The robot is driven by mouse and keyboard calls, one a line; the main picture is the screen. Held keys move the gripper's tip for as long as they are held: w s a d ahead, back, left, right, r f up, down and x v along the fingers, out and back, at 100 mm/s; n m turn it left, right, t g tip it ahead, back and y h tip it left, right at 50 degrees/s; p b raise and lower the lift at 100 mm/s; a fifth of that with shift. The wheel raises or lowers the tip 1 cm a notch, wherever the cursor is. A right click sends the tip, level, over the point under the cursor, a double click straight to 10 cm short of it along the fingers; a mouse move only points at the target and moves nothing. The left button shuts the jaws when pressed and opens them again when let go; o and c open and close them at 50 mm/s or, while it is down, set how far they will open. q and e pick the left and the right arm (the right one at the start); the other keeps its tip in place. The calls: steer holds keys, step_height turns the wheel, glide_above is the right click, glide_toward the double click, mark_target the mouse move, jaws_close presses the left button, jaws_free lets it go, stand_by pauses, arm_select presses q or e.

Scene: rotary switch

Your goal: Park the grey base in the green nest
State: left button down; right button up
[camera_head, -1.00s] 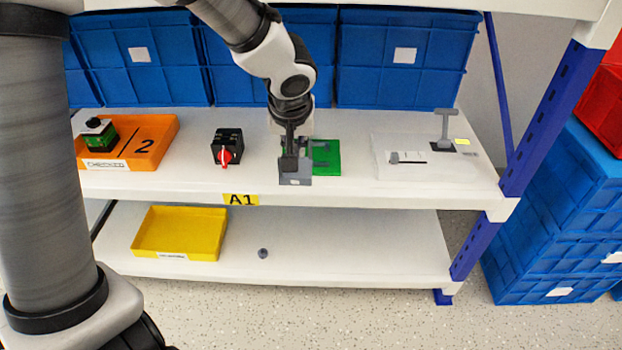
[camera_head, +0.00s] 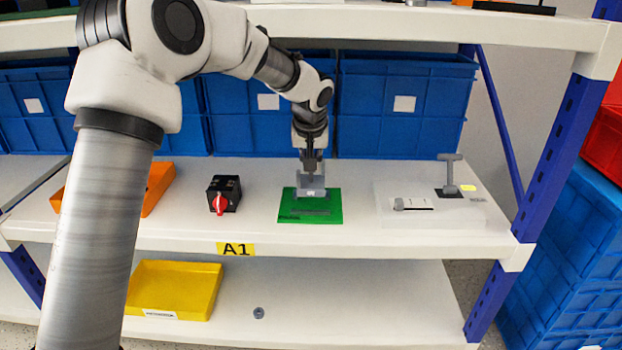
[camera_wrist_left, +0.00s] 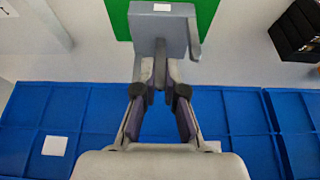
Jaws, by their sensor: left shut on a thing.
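The grey base (camera_head: 311,186) is a small block with a white label, over the back part of the green nest (camera_head: 292,208). My left gripper (camera_head: 312,168) is shut on the grey base from above and behind. In the left wrist view the gripper (camera_wrist_left: 160,84) closes on the near edge of the grey base (camera_wrist_left: 160,36), with the green nest (camera_wrist_left: 118,18) beyond it. I cannot tell whether the base touches the nest. A darker grey strip shows on the nest in front of the base. My right gripper is not in view.
A black box with a red rotary knob (camera_head: 222,195) stands left of the nest. A white panel with a slider and a grey T-handle (camera_head: 450,172) stands to the right. Blue crates (camera_head: 405,110) line the back. An upper shelf (camera_head: 420,30) overhangs.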

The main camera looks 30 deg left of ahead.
mark_target(311, 173)
arm_select(q)
step_height(311, 173, down, 4)
steer(key=shift+r+b, duration=0.1)
steer(key=shift+b, duration=0.95)
steer(key=shift+s+r, duration=0.1)
steer(key=shift+r, duration=0.05)
steer(key=c, duration=1.3)
jaws_free()
steer(key=shift+o, duration=0.2)
